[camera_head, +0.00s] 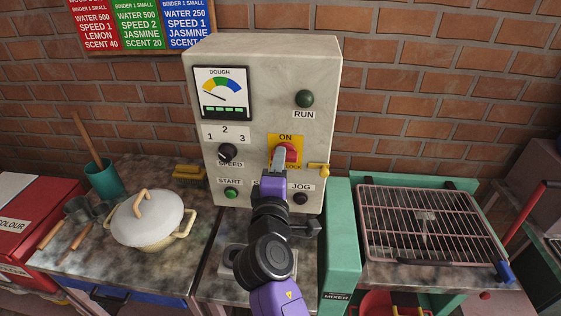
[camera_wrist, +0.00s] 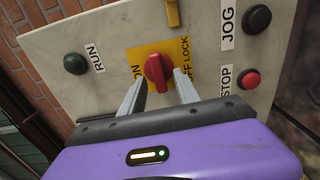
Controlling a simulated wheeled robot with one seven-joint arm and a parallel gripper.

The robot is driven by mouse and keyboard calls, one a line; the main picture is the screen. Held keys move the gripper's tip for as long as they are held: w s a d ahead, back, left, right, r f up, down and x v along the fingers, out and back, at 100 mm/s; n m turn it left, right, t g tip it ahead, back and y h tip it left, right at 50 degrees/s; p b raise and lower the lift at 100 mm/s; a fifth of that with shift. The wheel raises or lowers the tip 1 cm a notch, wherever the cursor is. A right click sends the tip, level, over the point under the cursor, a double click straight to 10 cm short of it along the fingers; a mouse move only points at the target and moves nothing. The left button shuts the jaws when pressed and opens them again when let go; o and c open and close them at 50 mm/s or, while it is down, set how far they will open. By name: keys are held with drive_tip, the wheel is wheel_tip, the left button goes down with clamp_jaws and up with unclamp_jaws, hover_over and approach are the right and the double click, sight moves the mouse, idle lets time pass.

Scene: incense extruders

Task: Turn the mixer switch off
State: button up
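The mixer switch is a red rotary knob (camera_head: 291,150) on a yellow plate (camera_head: 285,137) marked ON above and LOCK below, on the front of the control box. My gripper covers part of it in the head view. In the wrist view the red knob (camera_wrist: 157,72) stands between the ON and OFF LOCK labels, its raised grip running roughly up and down the picture. My gripper (camera_head: 279,158) is in front of the panel. In the wrist view its two fingers (camera_wrist: 160,94) are apart, one on each side of the knob. I cannot tell whether they touch it.
The grey control box (camera_head: 325,75) also carries a dark green RUN lamp (camera_head: 305,98), a speed knob (camera_head: 228,152), a START button (camera_head: 231,194), a JOG button (camera_head: 301,198) and a yellow tab (camera_head: 318,169). A lidded pot (camera_head: 147,219) stands left; a wire rack (camera_head: 430,222) lies right.

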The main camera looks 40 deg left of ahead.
drive_tip(key=v, duration=0.6)
drive_tip(key=shift+s+b, duration=0.15)
drive_tip(key=shift+b, duration=0.15)
